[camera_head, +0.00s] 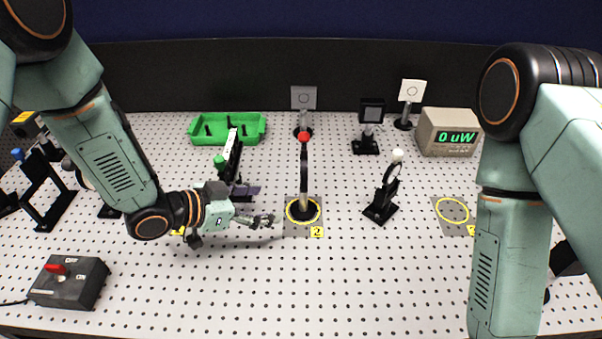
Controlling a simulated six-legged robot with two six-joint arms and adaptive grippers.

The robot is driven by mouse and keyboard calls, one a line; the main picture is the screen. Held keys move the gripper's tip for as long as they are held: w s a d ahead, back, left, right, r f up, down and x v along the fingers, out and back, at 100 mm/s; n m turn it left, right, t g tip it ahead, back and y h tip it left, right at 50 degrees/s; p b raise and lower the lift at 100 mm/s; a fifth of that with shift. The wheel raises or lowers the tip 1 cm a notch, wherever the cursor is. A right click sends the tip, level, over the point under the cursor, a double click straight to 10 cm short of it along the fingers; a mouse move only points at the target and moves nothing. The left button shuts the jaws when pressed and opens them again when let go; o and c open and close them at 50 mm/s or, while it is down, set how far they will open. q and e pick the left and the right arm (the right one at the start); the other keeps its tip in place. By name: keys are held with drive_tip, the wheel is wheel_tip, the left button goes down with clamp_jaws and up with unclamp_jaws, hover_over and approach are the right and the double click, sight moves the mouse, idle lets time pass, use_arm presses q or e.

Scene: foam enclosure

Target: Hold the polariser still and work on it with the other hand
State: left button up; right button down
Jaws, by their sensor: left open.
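A dark post-mounted optic with a red ball on top (304,172) stands upright, seen edge-on, inside the yellow ring marked 2. A tilted mount with a white ball (387,187) stands to its right, off any ring. A mount with a green ball (231,163) is behind my left gripper and partly hidden. I cannot tell from their looks which is the polariser. My left gripper (268,221) is open and empty, low over the board, its fingertips pointing right, a short gap left of the red-ball mount. My right arm shows at the right, but its gripper is out of view.
A green tray (262,128) lies at the back. An empty yellow ring (452,209) is at the right. A black switch box (68,283) sits front left, frames behind it. The front middle of the pegboard is clear.

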sight(301, 210)
use_arm(q)
drive_tip(key=shift+w+d+f, duration=0.1)
drive_tip(key=shift+d, duration=0.55)
drive_tip(key=shift+w+d+f+b, duration=0.1)
drive_tip(key=shift+d+f+b, duration=0.15)
drive_tip(key=shift+b, duration=0.2)
drive_tip(key=shift+w+d+f+b, duration=0.35)
drive_tip(key=shift+d+f+b, duration=0.15)
drive_tip(key=shift+b, duration=0.2)
drive_tip(key=b+x, duration=0.2)
drive_tip(key=x, duration=0.3)
drive_tip(key=shift+w+d, duration=0.15)
drive_tip(key=shift+d, duration=0.15)
drive_tip(key=shift+w+d+f, duration=0.25)
drive_tip(key=shift+w+f, duration=0.05)
drive_tip(key=shift+w, duration=0.1)
use_arm(e)
drive_tip(key=shift+s+d+f, duration=0.1)
drive_tip(key=shift+s+f, duration=0.05)
drive_tip(key=shift+f, duration=2.3)
use_arm(q)
drive_tip(key=shift+d, duration=0.3)
use_arm(e)
drive_tip(key=shift+d, duration=0.25)
